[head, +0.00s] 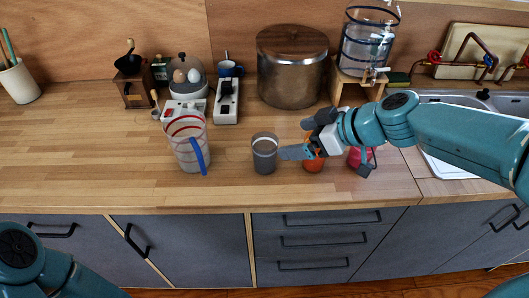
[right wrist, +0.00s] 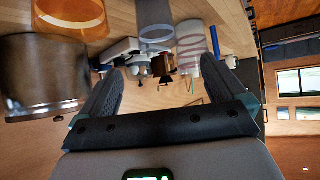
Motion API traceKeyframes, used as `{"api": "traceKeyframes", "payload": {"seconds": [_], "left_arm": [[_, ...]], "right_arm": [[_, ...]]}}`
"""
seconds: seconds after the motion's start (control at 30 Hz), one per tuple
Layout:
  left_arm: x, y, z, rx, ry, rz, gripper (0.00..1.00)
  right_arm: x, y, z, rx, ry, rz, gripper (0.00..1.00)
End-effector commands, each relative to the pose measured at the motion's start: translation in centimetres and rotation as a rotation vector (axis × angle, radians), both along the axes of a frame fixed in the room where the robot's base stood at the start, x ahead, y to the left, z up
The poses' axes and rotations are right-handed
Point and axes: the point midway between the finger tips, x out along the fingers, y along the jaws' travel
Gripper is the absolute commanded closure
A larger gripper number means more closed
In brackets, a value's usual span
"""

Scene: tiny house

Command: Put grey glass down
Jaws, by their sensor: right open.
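The grey glass (head: 264,155) stands upright on the wooden counter, left of my right gripper (head: 293,143). In the right wrist view, which is upside down, the grey glass (right wrist: 156,22) shows at the top, apparently outside the jaws. My right gripper (right wrist: 164,52) is open, its two fingers spread with nothing held between them. In the head view one fingertip is close to the glass's right side; I cannot tell whether it touches. My left gripper is out of view; only part of that arm shows at the lower left.
A striped pitcher (head: 187,145) with a blue handle stands left of the glass. An orange glass (head: 313,164) and a red item (head: 356,156) are under my right arm. A large pot (head: 292,75) stands behind. Counter (head: 110,165) is clear at left.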

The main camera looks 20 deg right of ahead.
Motion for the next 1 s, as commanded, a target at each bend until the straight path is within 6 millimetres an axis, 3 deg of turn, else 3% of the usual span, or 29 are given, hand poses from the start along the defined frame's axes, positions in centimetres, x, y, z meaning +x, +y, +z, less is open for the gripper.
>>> {"api": "traceKeyframes", "payload": {"seconds": [0.2,0.47,0.7,1.0], "left_arm": [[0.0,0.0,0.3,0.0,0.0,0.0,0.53],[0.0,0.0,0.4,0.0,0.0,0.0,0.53],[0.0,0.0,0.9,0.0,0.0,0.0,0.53],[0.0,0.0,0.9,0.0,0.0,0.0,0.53]], "right_arm": [[2.9,2.6,-3.0,0.001,0.004,0.003,0.02],[4.5,3.8,-4.4,0.0,0.002,0.0,0.02],[6.9,5.3,-6.9,0.0,0.002,0.002,0.02],[7.5,5.8,-7.6,0.0,0.0,0.0,0.02]]}}
